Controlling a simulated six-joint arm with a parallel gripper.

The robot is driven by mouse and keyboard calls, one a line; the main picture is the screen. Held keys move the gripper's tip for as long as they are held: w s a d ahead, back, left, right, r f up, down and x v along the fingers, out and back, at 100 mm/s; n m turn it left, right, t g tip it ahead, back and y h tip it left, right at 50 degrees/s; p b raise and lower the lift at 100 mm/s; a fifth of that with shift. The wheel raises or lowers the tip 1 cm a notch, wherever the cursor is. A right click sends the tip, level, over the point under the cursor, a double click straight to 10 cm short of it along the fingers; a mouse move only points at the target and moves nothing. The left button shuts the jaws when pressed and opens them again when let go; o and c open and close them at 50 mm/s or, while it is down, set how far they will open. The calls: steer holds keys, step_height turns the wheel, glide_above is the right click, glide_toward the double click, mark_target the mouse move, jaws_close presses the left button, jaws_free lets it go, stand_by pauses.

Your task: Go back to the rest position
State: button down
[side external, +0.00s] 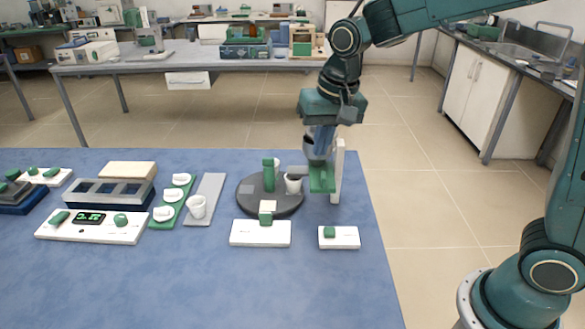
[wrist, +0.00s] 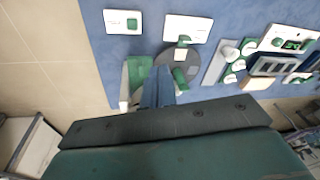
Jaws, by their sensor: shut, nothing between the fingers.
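My gripper (side external: 319,156) points down over the right part of the blue table (side external: 250,290), just above a green block (side external: 321,181) at a white upright post (side external: 339,170). It is shut with nothing between its fingers. In the wrist view its blue-grey fingers (wrist: 158,80) lie together beside the same green block (wrist: 138,72). I cannot tell whether the fingers touch the block or the post.
A dark round plate (side external: 249,203) with a green cylinder (side external: 268,176) and a white cup (side external: 293,184) stands close left. Two white boxes (side external: 260,238) (side external: 340,241) lie in front. Further left are a grey strip with a cup and a control panel (side external: 108,232). The front table is clear.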

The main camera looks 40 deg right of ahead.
steer(key=s+d+r+n+t, duration=0.1)
steer(key=s+d+r+n, duration=0.1)
steer(key=s, duration=0.9)
steer(key=s+d+r+n+t, duration=0.2)
steer(key=s+d+n, duration=0.1)
steer(key=s, duration=0.8)
steer(key=shift+d+r, duration=0.25)
steer(key=shift+d, duration=0.25)
